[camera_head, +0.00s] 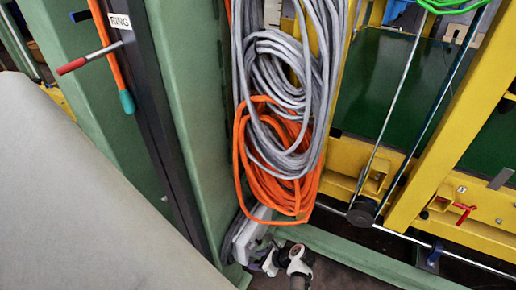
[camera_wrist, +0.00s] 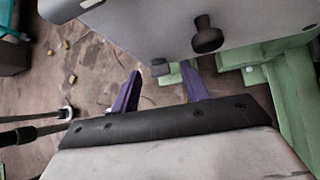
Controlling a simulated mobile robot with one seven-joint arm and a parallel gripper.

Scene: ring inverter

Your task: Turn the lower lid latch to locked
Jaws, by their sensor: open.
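In the wrist view, a grey casing (camera_wrist: 140,30) fills the top of the picture. A black knob-like part (camera_wrist: 207,36) sticks out from its face, right of centre. A smaller dark block (camera_wrist: 160,67) sits at the casing's lower edge. I cannot tell which of these is the lower lid latch, or how it is turned. My gripper (camera_wrist: 161,72) is open, with its two purple fingers apart. The small block appears between the fingertips; contact cannot be judged. The knob lies beyond the right fingertip.
Grey and orange cable coils (camera_head: 285,165) hang above the casing in the head view. A green column (camera_head: 190,110) stands to their left, a yellow frame (camera_head: 440,140) to the right. In the wrist view, green beams (camera_wrist: 285,80) are at right and dirty floor lies below.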

